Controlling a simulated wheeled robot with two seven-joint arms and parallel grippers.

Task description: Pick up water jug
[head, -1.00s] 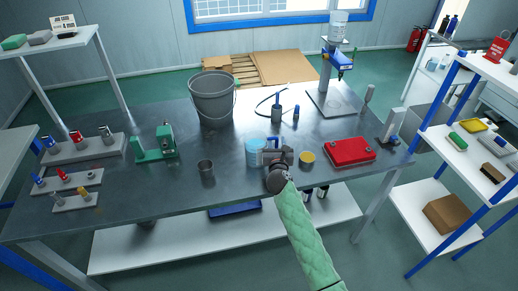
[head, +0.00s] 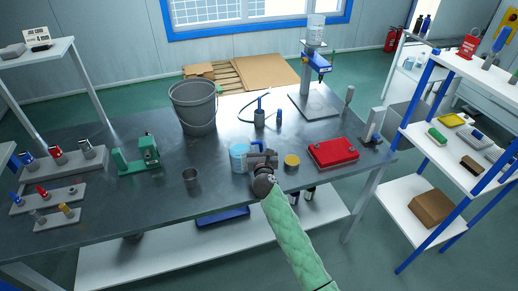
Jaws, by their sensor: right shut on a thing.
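The water jug (head: 238,158) is a light blue round container near the front middle of the dark workbench. My right gripper (head: 262,157) is at the jug's right side, shut on it. The gripper hides part of the jug's right side, and a small blue part shows just above the gripper. The jug looks upright; I cannot tell whether its base touches the bench. My right arm comes in from the bottom of the view. My left gripper is not in view.
The workbench (head: 130,200) also holds a grey cup (head: 191,178) left of the jug, a yellow tin (head: 291,161) close on the right, a red case (head: 333,153), a grey bucket (head: 193,107) behind, and a green vise (head: 137,154). A blue-posted shelf (head: 411,210) stands at right.

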